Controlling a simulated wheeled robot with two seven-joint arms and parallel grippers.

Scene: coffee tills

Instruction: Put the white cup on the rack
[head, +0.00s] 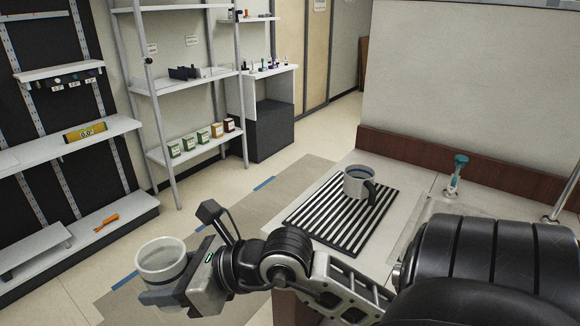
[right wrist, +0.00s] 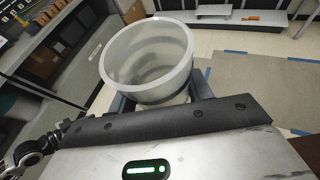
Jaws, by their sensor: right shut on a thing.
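The white cup (head: 161,255) is upright in my right gripper (head: 176,286), out over the floor to the left of the counter. In the right wrist view the cup (right wrist: 148,60) looks empty, and the gripper (right wrist: 155,102) is shut on it low down, with its lower part hidden by the gripper. The rack (head: 310,222), black with pale slats, lies flat on the counter. A grey-white mug (head: 357,182) with a blue band and dark handle stands upright towards the rack's far right part. My left gripper is not in view.
The counter (head: 421,188) has a low brown back edge. A teal-topped tool (head: 455,172) stands right of the rack, by a sunken metal area. The rack's near and left parts are bare. Shelves (head: 190,150) with small boxes stand behind at left.

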